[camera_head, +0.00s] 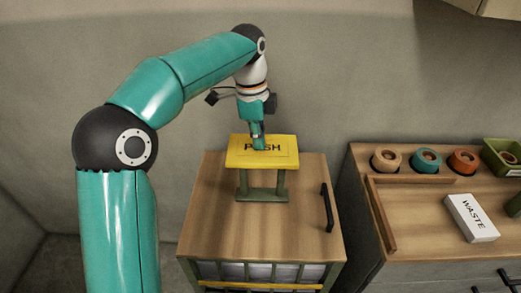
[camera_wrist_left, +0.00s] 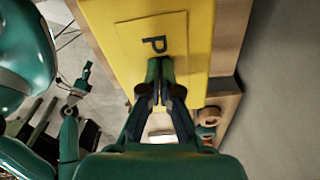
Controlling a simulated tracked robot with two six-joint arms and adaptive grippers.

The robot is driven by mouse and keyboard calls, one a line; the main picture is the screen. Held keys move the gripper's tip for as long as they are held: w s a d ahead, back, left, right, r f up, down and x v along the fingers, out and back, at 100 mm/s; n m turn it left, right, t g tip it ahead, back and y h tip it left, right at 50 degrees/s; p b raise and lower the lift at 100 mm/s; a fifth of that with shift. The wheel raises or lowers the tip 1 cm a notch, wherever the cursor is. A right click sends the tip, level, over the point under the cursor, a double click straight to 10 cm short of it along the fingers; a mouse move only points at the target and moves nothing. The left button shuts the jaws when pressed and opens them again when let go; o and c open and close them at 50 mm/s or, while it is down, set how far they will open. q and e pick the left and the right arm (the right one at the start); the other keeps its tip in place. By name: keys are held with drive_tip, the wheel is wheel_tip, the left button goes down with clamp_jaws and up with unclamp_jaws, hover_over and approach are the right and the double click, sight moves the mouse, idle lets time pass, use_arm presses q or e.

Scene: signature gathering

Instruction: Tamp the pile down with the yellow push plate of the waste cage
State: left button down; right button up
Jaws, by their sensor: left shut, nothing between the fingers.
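The yellow push plate (camera_head: 242,157), marked PUSH, stands on green posts above the wooden top of the waste cage (camera_head: 215,222). White contents show behind the bars at the cage's front. My left gripper (camera_head: 260,146) is shut and empty, pointing down at the middle of the plate and covering part of the lettering. In the left wrist view the shut fingertips (camera_wrist_left: 157,64) lie over the yellow plate (camera_wrist_left: 193,30), beside the letter P. I cannot tell if they touch it. The pile itself is mostly hidden inside the cage. My right gripper is not in view.
A black handle (camera_head: 328,207) sits on the cage top's right side. To the right, a wooden counter (camera_head: 420,225) holds a white box labelled WASTE (camera_head: 471,218), several round rolls (camera_head: 425,160) and a green bin (camera_head: 504,157). A wall stands close behind.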

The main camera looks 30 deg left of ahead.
use_arm(q)
wheel_tip(320, 180, down, 15)
drive_tip(key=b, duration=1)
drive_tip(key=shift+s+f, duration=0.1)
drive_tip(key=shift+r, duration=0.25)
drive_tip(key=shift+a+r+p, duration=0.2)
drive_tip(key=shift+p, duration=0.15)
drive_tip(key=shift+s+a+r+p, duration=0.2)
drive_tip(key=shift+a+p, duration=0.1)
drive_tip(key=shift+a, duration=0.2)
drive_tip(key=shift+s+a+r+p, duration=0.2)
drive_tip(key=shift+a+p, duration=0.1)
drive_tip(key=shift+a, duration=0.45)
